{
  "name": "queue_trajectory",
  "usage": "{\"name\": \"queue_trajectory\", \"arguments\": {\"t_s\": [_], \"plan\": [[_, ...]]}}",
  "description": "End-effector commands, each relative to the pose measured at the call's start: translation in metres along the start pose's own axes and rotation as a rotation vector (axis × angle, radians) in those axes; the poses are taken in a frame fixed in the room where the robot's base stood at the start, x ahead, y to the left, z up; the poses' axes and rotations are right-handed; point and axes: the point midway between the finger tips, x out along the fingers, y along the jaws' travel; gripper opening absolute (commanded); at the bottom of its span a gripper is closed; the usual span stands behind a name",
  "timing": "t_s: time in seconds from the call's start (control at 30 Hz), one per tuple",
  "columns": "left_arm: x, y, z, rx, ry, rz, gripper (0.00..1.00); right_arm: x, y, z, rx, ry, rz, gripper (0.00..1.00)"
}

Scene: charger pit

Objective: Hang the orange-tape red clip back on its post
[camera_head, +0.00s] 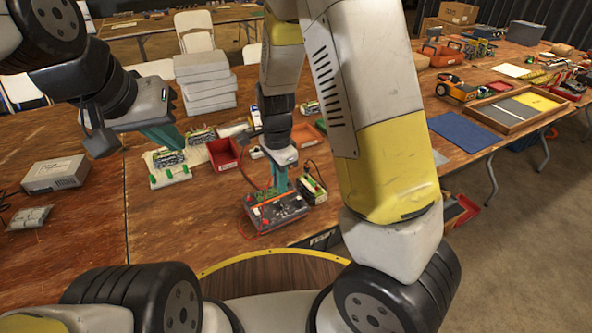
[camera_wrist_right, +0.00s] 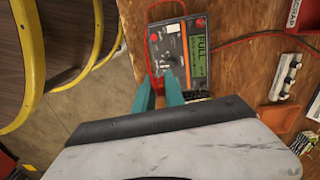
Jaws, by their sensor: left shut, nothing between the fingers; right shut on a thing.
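The charger (camera_head: 277,211) is a dark box with a red lead, at the front edge of the wooden table. In the right wrist view, the charger (camera_wrist_right: 180,55) shows a green display reading FULL and red knobs. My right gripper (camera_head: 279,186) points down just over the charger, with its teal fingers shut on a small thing. A red lead (camera_wrist_right: 149,62) curves close to those fingers. The thing held is mostly hidden, apparently the red clip; its orange tape and the post cannot be made out. My left gripper (camera_head: 168,138) is shut and empty, above the table to the left.
A battery pack (camera_head: 312,189) stands close right of the charger. A red bin (camera_head: 224,154) and a white board with green clips (camera_head: 169,176) are behind to the left. A grey box (camera_head: 55,174) is far left. The table between is mostly clear.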

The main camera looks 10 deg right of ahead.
Motion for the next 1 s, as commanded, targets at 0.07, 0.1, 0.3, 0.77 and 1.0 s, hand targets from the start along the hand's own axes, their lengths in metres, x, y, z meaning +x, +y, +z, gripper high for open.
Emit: {"name": "queue_trajectory", "arguments": {"t_s": [0.07, 0.1, 0.3, 0.77, 1.0], "plan": [[0.000, 0.000, 0.000, 0.000, 0.000, 0.000, 0.00, 0.001, -0.018, 0.011, -0.003, 0.002, 0.000, 0.00], [0.000, 0.000, 0.000, 0.000, 0.000, 0.000, 0.00, 0.001, -0.026, 0.016, -0.004, 0.002, 0.000, 0.00], [0.000, 0.000, 0.000, 0.000, 0.000, 0.000, 0.00, 0.001, -0.065, 0.040, -0.002, 0.001, 0.000, 0.00], [0.000, 0.000, 0.000, 0.000, 0.000, 0.000, 0.00, 0.000, -0.096, 0.058, 0.001, 0.000, 0.001, 0.00], [0.000, 0.000, 0.000, 0.000, 0.000, 0.000, 0.00, 0.001, -0.096, 0.058, 0.001, 0.000, 0.001, 0.00]]}}
